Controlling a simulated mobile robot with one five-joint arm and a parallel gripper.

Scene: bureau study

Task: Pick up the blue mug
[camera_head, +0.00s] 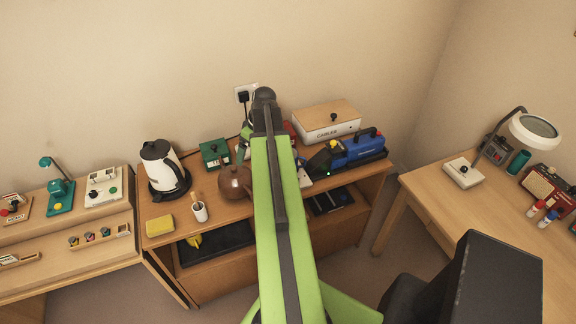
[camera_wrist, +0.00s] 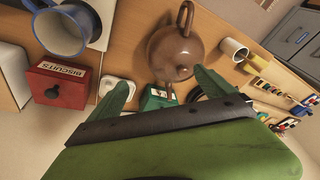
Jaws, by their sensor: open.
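The blue mug (camera_wrist: 65,30) shows in the upper left of the wrist view, cut by the top edge, with its open rim facing the camera. In the head view I cannot make out the mug; my arm covers the middle of the desk. My gripper (camera_wrist: 163,80) has its two green fingers spread apart with nothing held between them. The mug lies outside the fingers, to the left in the wrist view.
A brown teapot (camera_wrist: 175,52) is close to the fingertips; it also shows in the head view (camera_head: 234,182). A white cup (camera_wrist: 234,49) stands beside it. A green box (camera_head: 214,153), a kettle (camera_head: 163,167), a cables box (camera_head: 326,121) and a blue machine (camera_head: 362,147) crowd the desk.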

